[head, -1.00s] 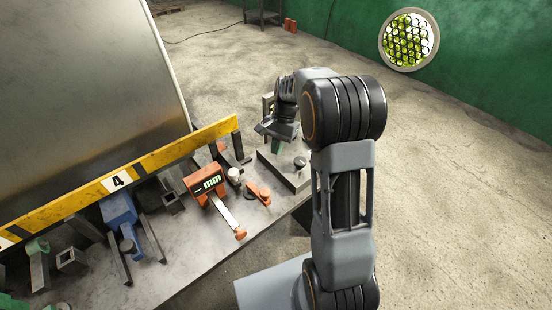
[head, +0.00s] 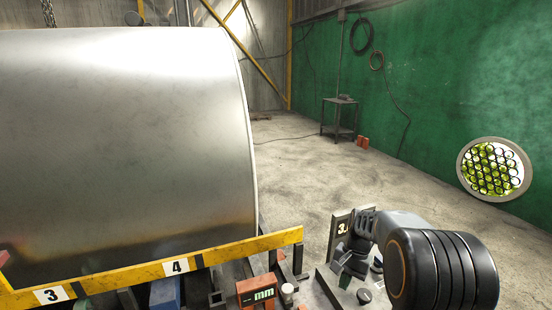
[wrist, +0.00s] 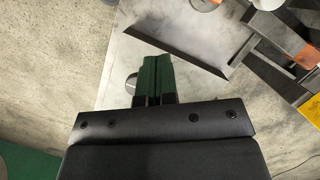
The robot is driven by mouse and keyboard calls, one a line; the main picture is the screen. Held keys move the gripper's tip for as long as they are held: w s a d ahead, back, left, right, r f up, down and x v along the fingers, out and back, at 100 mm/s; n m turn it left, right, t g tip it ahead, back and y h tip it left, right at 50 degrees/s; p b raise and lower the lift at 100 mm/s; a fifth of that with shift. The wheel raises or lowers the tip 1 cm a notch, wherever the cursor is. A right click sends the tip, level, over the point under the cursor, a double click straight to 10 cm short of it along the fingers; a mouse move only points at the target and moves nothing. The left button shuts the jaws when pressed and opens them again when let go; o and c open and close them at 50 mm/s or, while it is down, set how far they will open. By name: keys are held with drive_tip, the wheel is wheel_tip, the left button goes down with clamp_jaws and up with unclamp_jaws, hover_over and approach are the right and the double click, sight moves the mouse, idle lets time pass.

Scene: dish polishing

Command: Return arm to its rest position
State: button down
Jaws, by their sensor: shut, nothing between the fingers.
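My gripper (wrist: 156,78) shows in the wrist view as two green-padded fingers lying side by side. It is shut and empty. In the head view my arm is folded at the lower right, with its dark wrist end (head: 350,262) pointing down over the right end of the workbench.
A large metal dish (head: 130,140) fills the left of the head view. A yellow rail (head: 220,257) with number plates runs in front of it. An orange gauge reading "mm" (head: 257,291) and other tools lie on the bench. Open concrete floor (head: 310,175) lies beyond.

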drive_tip(key=s+a+r+n+t+h, duration=0.1)
drive_tip(key=s+a+r+n+t, duration=0.1)
drive_tip(key=s+r, duration=0.3)
drive_tip(key=s+a+r+n+t+h, duration=0.1)
drive_tip(key=s+r+n+t, duration=0.3)
drive_tip(key=s, duration=0.6)
drive_tip(key=shift+s+a+r+n+t+h, duration=0.3)
drive_tip(key=shift+a+r+n+t, duration=0.1)
drive_tip(key=shift+a+r+n, duration=0.3)
drive_tip(key=shift+a, duration=0.25)
